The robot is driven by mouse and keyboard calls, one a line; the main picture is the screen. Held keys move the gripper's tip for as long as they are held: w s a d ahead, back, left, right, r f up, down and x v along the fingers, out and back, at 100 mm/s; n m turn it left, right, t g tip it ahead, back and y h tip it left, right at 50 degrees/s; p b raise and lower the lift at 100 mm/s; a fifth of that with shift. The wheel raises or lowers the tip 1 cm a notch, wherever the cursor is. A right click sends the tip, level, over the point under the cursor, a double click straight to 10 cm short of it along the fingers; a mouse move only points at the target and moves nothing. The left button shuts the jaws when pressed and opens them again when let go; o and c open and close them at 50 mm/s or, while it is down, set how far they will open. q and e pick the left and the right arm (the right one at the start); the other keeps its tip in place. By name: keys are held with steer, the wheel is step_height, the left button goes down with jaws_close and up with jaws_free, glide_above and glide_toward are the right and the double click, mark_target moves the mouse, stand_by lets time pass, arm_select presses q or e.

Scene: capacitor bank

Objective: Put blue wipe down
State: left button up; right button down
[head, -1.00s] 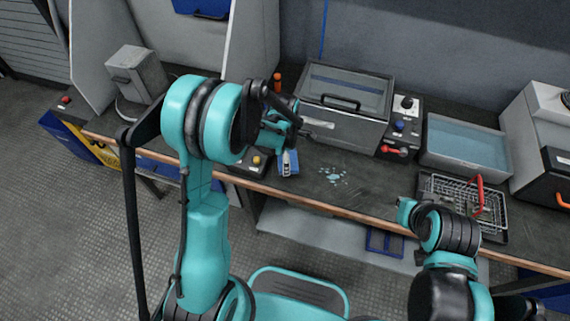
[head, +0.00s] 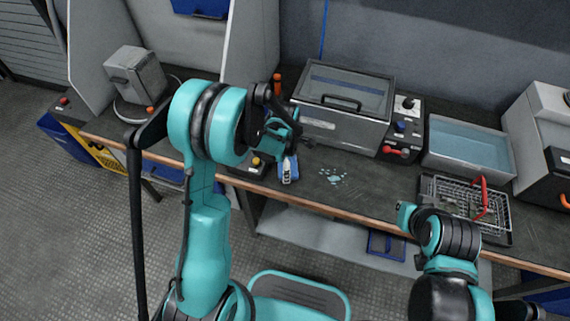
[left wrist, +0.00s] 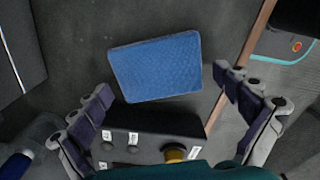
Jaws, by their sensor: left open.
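The blue wipe (left wrist: 158,66) lies flat on the dark bench top in the left wrist view, slightly turned. In the head view a part of the wipe (head: 294,169) shows beside my left fingers. My left gripper (left wrist: 163,84) is open, its two fingers apart on either side of the wipe's near part, with nothing between them that looks gripped. In the head view the left gripper (head: 287,170) is over the bench, partly hidden by its own arm. My right arm shows at the lower right, but its fingers do not show.
A black box with a yellow button (left wrist: 175,154) sits close below the wipe. The bench's wooden front edge (left wrist: 243,60) is to the right. In the head view, a lidded grey box (head: 340,105), a water tray (head: 468,148) and a wire basket (head: 465,197) stand rightward. Pale spots (head: 333,177) mark the bench.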

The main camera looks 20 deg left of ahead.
arm_select(q)
step_height(320, 180, up, 12)
steer(key=p, duration=0.5)
steer(key=s+a+r+m+t, duration=0.1)
steer(key=s+r+m+t, duration=0.2)
steer(key=s+r+m, duration=0.3)
steer(key=s+r+m+t, duration=0.4)
steer(key=s+r+m, duration=0.3)
steer(key=m, duration=0.9)
steer(key=shift+s+a+r, duration=0.25)
steer(key=shift+s+a, duration=0.15)
steer(key=shift+s, duration=1.4)
